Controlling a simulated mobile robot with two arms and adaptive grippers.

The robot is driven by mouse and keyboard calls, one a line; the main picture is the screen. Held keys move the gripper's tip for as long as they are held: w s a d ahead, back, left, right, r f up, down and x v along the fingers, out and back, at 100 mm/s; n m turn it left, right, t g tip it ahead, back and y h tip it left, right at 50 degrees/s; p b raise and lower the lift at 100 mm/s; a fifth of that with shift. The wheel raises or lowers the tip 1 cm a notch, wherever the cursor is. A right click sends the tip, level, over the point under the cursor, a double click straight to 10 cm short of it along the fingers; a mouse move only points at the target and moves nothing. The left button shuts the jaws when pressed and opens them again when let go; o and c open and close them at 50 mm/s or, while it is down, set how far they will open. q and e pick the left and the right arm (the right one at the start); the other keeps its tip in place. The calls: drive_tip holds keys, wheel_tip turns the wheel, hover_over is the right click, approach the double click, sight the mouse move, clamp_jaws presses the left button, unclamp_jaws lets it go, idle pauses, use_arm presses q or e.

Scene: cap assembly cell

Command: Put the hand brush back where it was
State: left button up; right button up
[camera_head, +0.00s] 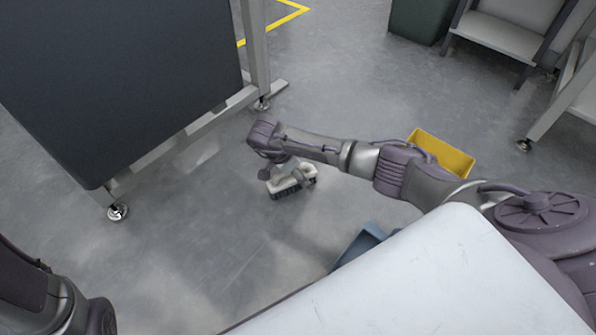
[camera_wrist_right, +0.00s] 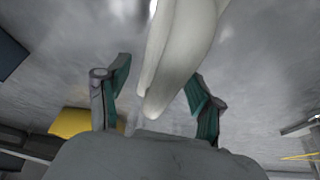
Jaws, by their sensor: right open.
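The hand brush (camera_head: 298,183) has a pale body and dark bristles. It is near the middle of the head view, low over or on the grey floor; I cannot tell which. My right gripper (camera_head: 280,173) is at the brush, partly hidden under its wrist. In the right wrist view, the brush's cream handle (camera_wrist_right: 184,50) reaches in between the teal-padded fingers of my right gripper (camera_wrist_right: 160,78). The fingers are open, with a gap visible on both sides of the handle. Only part of my left arm shows at the lower left; its gripper is out of view.
A yellow bin (camera_head: 445,153) stands on the floor behind my right arm. A blue object (camera_head: 362,241) is partly hidden below that arm. A dark panel on a metal frame (camera_head: 110,85) fills the upper left. A green bin (camera_head: 420,18) is at the top. Floor left of the brush is clear.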

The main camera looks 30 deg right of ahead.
drive_tip(key=p+v, duration=0.5)
drive_tip(key=v, duration=0.2)
drive_tip(key=shift+d+r, duration=0.1)
drive_tip(key=shift+d, duration=0.05)
drive_tip(key=shift+a+r+p, duration=0.25)
drive_tip(key=shift+r+p, duration=0.1)
drive_tip(key=shift+p, duration=0.05)
drive_tip(key=shift+f, duration=0.1)
